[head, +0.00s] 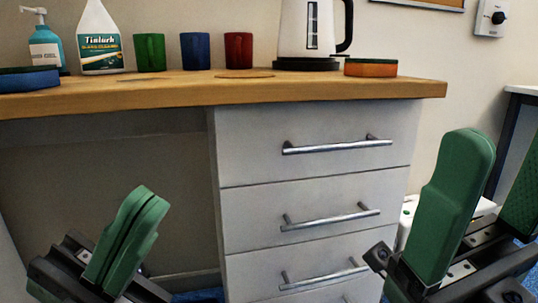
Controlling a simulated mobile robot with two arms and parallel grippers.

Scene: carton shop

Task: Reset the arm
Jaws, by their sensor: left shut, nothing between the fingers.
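My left gripper (136,215) is at the lower left, in front of the dark open space under the counter. Its two green fingers are pressed together with nothing between them. My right gripper (497,175) is at the lower right, in front of the drawer unit's right side. Its green fingers stand wide apart, and no object shows between them. The second finger is partly cut off by the picture's right edge. Neither gripper touches the counter or the drawers as far as I can see.
A wooden counter (200,91) spans the back above a white drawer unit (300,167) with protruding metal handles. On it stand a soap bottle (45,46), a cleaner bottle (100,42), green (149,53), blue (195,51) and red (238,50) cups, a kettle (312,30) and sponges (371,68).

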